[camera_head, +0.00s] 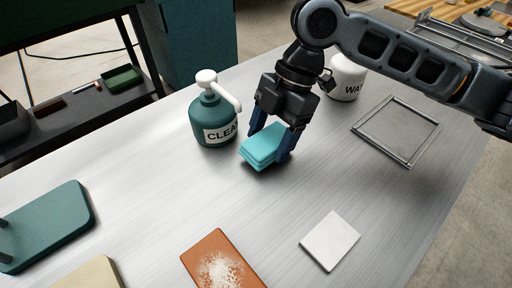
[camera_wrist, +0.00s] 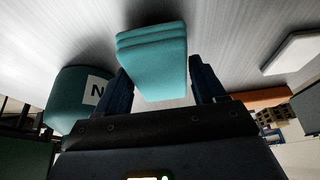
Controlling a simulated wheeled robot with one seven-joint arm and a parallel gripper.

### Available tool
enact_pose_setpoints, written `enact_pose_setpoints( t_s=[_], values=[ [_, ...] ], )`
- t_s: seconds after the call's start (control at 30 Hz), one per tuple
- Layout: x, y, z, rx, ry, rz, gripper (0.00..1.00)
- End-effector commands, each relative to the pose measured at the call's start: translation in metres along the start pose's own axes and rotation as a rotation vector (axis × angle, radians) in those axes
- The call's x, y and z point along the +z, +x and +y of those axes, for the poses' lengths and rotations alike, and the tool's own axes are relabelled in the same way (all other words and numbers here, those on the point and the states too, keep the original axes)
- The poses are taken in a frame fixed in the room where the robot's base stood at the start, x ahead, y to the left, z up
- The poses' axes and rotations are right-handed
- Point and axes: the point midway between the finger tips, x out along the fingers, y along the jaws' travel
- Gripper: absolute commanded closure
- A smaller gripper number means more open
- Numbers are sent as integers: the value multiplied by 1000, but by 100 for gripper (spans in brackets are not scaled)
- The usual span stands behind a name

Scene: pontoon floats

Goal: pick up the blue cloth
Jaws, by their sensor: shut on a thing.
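The blue cloth (camera_head: 264,146) is a folded, turquoise stack near the middle of the metal table. My gripper (camera_head: 271,142) is shut on it, with one dark blue finger on each side. In the wrist view the cloth (camera_wrist: 153,62) sits between the two fingers (camera_wrist: 158,88), its folded layers facing up in the picture. I cannot tell for certain whether the cloth's underside touches the table.
A green pump bottle marked "CLEA" (camera_head: 213,122) stands close left of the cloth. A white "WA" bottle (camera_head: 346,78) stands behind my gripper. A white square (camera_head: 330,240), a powdered orange block (camera_head: 222,262) and a teal board (camera_head: 45,226) lie in front.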

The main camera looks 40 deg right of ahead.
Motion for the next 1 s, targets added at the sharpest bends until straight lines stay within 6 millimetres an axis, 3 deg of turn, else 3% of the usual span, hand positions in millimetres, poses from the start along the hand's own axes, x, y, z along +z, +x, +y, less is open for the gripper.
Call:
enact_pose_setpoints(
  t_s=[0.2,0.7,1.0],
  values=[
    [41,-15,0,2,5,0,60],
    [-6,-118,0,0,-3,-1,60],
    [-16,-141,0,-1,-1,0,60]
  ],
)
